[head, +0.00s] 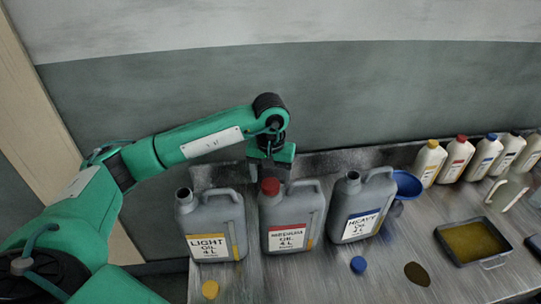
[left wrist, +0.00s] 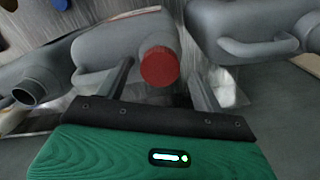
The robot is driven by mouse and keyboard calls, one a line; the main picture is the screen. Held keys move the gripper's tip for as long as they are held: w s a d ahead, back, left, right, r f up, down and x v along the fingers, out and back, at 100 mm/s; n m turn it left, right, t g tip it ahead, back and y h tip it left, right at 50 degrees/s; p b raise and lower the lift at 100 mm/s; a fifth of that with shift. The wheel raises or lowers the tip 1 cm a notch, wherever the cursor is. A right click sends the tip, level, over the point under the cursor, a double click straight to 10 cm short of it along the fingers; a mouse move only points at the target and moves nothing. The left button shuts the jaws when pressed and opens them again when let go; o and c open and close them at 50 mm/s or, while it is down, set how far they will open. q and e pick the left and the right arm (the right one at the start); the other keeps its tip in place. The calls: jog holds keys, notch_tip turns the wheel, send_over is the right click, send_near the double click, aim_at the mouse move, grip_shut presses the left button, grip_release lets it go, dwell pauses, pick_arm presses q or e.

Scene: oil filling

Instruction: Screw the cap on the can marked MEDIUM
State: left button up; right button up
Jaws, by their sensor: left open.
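The grey MEDIUM can (head: 291,222) stands upright in the middle of three cans on the metal bench. Its red cap (head: 270,187) sits on the neck; whether it is tight cannot be told. In the left wrist view the red cap (left wrist: 160,66) shows between the two fingers, with the can's grey body (left wrist: 118,42) behind it. My left gripper (head: 271,166) is open just behind and above the cap, with nothing gripped. Its spread fingers also show in the left wrist view (left wrist: 162,85). My right gripper is not in view.
The LIGHT can (head: 209,222) and HEAVY can (head: 362,205), both uncapped, flank it. A yellow cap (head: 210,290) and a blue cap (head: 358,264) lie in front. A blue funnel (head: 406,184), several bottles (head: 457,158), a dark oil spot (head: 417,274) and an oil tray (head: 474,242) are to the right.

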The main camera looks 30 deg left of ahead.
pick_arm(q)
notch_tip(320, 180, up, 12)
jog(key=b, duration=0.3)
jog(key=shift+r, duration=0.1)
